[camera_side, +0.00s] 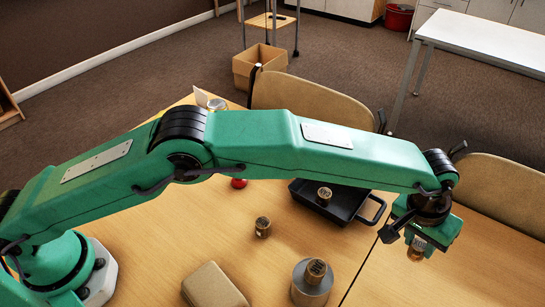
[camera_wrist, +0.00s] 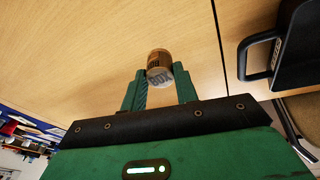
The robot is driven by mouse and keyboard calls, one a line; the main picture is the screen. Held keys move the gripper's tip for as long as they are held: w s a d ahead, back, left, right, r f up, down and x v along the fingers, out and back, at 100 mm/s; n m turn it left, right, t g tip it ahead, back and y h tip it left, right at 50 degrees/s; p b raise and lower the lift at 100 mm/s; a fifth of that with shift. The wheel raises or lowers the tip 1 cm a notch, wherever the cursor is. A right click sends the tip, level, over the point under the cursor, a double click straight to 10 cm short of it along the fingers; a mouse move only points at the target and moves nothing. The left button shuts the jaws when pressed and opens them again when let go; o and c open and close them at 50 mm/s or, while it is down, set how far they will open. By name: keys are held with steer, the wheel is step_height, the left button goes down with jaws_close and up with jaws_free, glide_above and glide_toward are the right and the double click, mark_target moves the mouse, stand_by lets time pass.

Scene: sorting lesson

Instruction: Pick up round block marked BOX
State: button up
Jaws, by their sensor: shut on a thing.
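In the wrist view, a round wooden block marked BOX (camera_wrist: 159,66) sits between the two green fingers of my gripper (camera_wrist: 158,82). My gripper is shut on this block. The lettering is too small to read in the side view.
A black tray (camera_side: 358,212) with a handle holds another round block (camera_side: 324,196). More round blocks stand on the table (camera_side: 263,227) and on a grey cylinder (camera_side: 313,284). A tan rounded box (camera_side: 213,287) lies in front. Chairs (camera_side: 310,103) stand along the far edge.

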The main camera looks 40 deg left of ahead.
steer(key=s+d+r, duration=0.1)
steer(key=s+r, duration=0.5)
steer(key=s, duration=0.4)
steer(key=shift+s+d+r, duration=0.25)
steer(key=shift+d, duration=0.15)
